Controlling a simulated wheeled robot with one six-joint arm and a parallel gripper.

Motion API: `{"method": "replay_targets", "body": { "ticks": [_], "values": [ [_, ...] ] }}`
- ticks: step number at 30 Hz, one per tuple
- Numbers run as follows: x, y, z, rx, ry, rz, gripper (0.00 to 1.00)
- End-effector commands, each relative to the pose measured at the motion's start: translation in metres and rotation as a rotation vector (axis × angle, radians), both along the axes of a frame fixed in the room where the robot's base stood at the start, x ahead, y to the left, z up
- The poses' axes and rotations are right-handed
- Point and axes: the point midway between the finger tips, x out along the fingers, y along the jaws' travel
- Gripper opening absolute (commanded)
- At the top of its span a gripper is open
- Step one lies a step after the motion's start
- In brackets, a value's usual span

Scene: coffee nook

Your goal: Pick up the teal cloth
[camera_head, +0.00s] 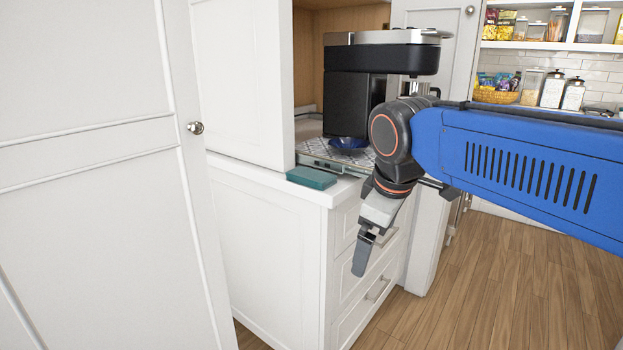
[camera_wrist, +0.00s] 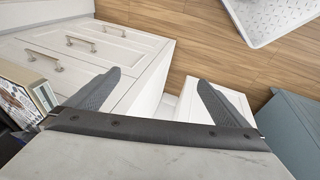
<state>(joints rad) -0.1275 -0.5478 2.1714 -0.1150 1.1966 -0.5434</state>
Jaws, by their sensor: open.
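The teal cloth (camera_head: 312,178) is a small folded block lying flat on the white counter (camera_head: 262,176), near its front corner, left of the coffee machine. My gripper (camera_head: 361,262) hangs in front of the drawers, to the right of the cloth and lower than the counter top, apart from it. In the wrist view my gripper (camera_wrist: 158,80) has its two fingers spread with nothing between them. I cannot make out the cloth for sure in the wrist view.
A black coffee machine (camera_head: 350,100) stands on a patterned tray, with a blue bowl (camera_head: 348,143) under it. A white cabinet door (camera_head: 100,180) fills the left. Drawers (camera_head: 372,265) with handles lie below the counter. The wooden floor (camera_head: 480,290) is clear at right.

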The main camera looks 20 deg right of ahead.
Motion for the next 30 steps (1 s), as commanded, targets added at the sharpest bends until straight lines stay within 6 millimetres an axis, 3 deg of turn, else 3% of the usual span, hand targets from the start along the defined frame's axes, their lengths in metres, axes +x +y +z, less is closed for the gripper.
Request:
{"method": "replay_targets", "body": {
  "ticks": [6, 18, 24, 30],
  "values": [
    [0.059, 0.019, 0.071, -0.176, 0.072, 0.365, 1.00],
    [0.155, 0.073, 0.175, -0.467, 0.236, 1.004, 1.00],
    [0.188, 0.103, 0.209, -0.570, 0.317, 1.260, 1.00],
    [0.201, 0.117, 0.223, -0.614, 0.361, 1.381, 1.00]
  ]
}}
